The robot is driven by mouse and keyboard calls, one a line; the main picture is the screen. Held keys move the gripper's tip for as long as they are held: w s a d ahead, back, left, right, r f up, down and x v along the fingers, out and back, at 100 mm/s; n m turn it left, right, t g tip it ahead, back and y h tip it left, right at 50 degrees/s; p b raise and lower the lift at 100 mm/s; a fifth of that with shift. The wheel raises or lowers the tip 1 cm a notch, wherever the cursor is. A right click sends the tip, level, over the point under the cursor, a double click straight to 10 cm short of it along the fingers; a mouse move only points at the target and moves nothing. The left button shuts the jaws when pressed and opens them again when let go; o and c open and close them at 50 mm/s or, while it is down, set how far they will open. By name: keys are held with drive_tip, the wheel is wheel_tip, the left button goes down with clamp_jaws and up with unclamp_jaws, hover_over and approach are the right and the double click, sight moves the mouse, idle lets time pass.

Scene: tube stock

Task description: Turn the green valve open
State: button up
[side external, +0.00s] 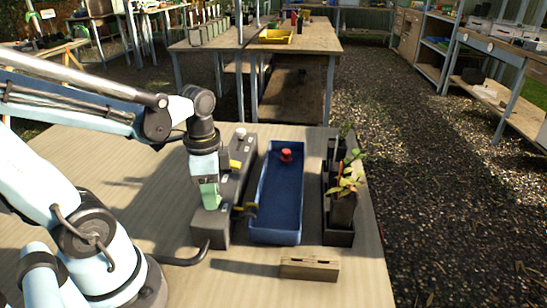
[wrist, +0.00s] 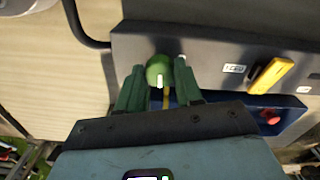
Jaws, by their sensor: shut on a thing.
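The green valve (wrist: 157,67) is a round knob with a white mark on the grey box. In the wrist view the mark points down, toward my gripper's body. My gripper (wrist: 160,78) has its two green fingers on either side of the knob and is shut on it. In the side view my gripper (side external: 209,200) points down at the near end of the grey box (side external: 237,185). There its fingers and wrist hide the green valve.
A yellow handle (side external: 235,164) and a white knob (side external: 240,132) are farther along the box. Beside it lies a blue trough (side external: 276,205) with a red object (side external: 286,155). Right of that are potted plants (side external: 343,205). A wooden block (side external: 309,268) lies in front.

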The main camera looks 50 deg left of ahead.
drive_tip(key=n, duration=0.3)
drive_tip(key=shift+n, duration=0.4)
drive_tip(key=n, duration=0.4)
drive_tip(key=shift+n, duration=0.3)
drive_tip(key=n, duration=0.4)
drive_tip(key=shift+n, duration=2.4)
drive_tip(key=o, duration=1)
drive_tip(key=shift+o, duration=0.2)
wheel_tip(320, 180, up, 12)
